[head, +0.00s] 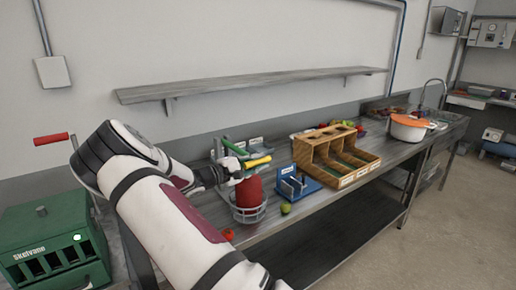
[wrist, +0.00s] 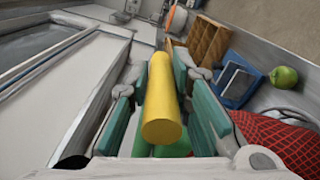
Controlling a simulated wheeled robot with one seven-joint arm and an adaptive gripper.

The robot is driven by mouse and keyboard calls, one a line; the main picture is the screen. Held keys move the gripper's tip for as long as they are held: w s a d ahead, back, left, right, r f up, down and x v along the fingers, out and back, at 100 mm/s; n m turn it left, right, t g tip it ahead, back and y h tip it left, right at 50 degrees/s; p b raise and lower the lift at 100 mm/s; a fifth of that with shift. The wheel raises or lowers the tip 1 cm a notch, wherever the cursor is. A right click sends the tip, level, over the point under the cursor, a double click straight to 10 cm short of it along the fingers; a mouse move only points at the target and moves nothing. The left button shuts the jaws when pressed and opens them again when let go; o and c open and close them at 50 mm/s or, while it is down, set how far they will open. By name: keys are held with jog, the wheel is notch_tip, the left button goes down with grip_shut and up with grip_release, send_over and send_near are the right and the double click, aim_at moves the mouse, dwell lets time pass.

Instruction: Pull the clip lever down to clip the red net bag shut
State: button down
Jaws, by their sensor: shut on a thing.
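The clip lever has a yellow grip (head: 257,161) and a green arm (head: 234,147) on the clip machine at the back of the bench. My gripper (head: 236,168) is at the lever. In the wrist view the yellow grip (wrist: 162,105) lies lengthwise between the green-padded fingers of my gripper (wrist: 165,85), which is shut on it. The red net bag (head: 250,190) stands in a wire basket (head: 249,214) just below the lever. Its mesh also shows at the lower right of the wrist view (wrist: 283,140). The bag's neck is hidden.
A blue fixture (head: 297,187) and a wooden bin rack (head: 335,152) stand right of the basket. A green fruit (head: 285,209) and a red one (head: 228,234) lie near the bench's front edge. A shelf (head: 250,86) runs above. A green machine (head: 55,245) stands at left.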

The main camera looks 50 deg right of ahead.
jog(key=shift+s+f, duration=0.15)
jog(key=shift+f, duration=1.1)
jog(key=shift+a+f, duration=0.1)
jog(key=shift+f, duration=0.05)
jog(key=c, duration=1.5)
grip_release()
jog(key=shift+o, duration=0.2)
jog(key=shift+r, duration=0.2)
jog(key=v, duration=1.2)
